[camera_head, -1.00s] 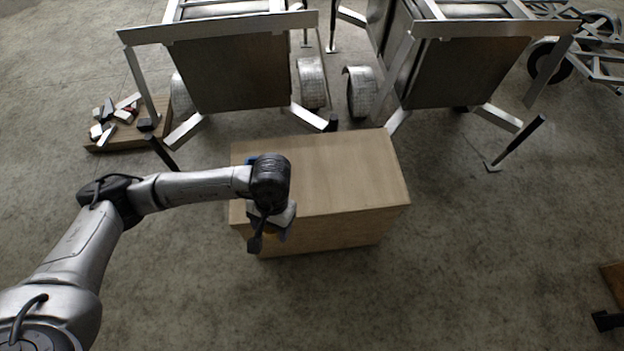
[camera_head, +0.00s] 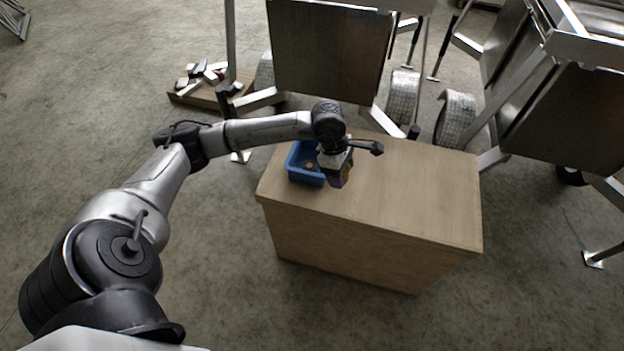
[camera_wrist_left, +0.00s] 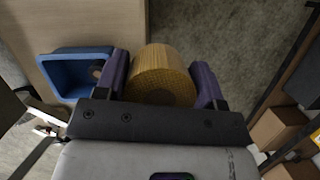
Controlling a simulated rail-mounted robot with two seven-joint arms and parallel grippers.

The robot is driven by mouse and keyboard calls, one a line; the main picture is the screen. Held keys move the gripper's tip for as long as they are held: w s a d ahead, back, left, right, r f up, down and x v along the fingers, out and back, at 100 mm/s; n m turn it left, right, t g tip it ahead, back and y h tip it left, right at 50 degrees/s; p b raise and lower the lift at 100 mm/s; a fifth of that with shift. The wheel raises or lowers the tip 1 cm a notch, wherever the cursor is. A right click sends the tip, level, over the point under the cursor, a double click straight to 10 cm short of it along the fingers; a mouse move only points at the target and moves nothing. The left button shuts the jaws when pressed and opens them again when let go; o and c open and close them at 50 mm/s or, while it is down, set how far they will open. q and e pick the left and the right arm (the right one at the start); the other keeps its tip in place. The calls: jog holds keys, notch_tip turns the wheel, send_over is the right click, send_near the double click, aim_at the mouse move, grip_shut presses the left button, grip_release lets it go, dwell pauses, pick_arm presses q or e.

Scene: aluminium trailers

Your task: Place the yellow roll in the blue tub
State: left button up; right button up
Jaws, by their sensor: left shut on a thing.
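The yellow roll (camera_wrist_left: 161,76) is between the two purple fingers of my left gripper (camera_wrist_left: 163,82) in the left wrist view, with a finger against each side. In the head view my left gripper (camera_head: 338,176) is beside the blue tub (camera_head: 304,163), just to its right, over the wooden box-like table; only a sliver of yellow shows there. The blue tub also shows in the left wrist view (camera_wrist_left: 66,72), apart from the roll and to its left. A small brownish round thing (camera_wrist_left: 97,70) lies inside the tub. My right gripper is not in view.
The wooden table (camera_head: 420,190) has a clear top to the right of the tub. Metal trailers (camera_head: 330,45) with wheels stand behind it. A low pallet with loose blocks (camera_head: 205,80) lies on the floor at the back left.

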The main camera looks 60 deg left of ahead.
aim_at(300, 151)
pick_arm(q)
jog(key=w+a+f+n+y+b, duration=0.1)
jog(key=w+a+f+n+b, duration=0.2)
jog(key=a+f+n+b, duration=0.3)
jog(key=w+a+f+n+y+b, duration=0.2)
jog(key=w+a+f+n+b, duration=0.1)
jog(key=a+f+n+b, duration=0.3)
jog(key=w+a+f+n+y+b, duration=0.1)
jog(key=w+a+f+n+b, duration=0.1)
jog(key=a+f+n+b, duration=0.5)
jog(key=shift+w+a+f+t+b, duration=0.15)
jog(key=shift+a+f+b, duration=0.25)
jog(key=shift+a+b, duration=0.65)
jog(key=shift+w+a+f+t+b, duration=0.1)
jog(key=shift+a+f+b, duration=0.25)
jog(key=shift+a+b, duration=0.7)
jog(key=shift+w+a+f+t+b, duration=0.15)
jog(key=shift+a+f+b, duration=0.35)
jog(key=shift+a, duration=1)
jog(key=shift+w+a+f+b, duration=0.3)
jog(key=shift+w+a+b, duration=0.15)
jog(key=shift+a, duration=0.2)
jog(key=shift+y, duration=0.3)
notch_tip(300, 151, down, 4)
jog(key=shift+f+b, duration=0.1)
jog(key=shift+b, duration=1)
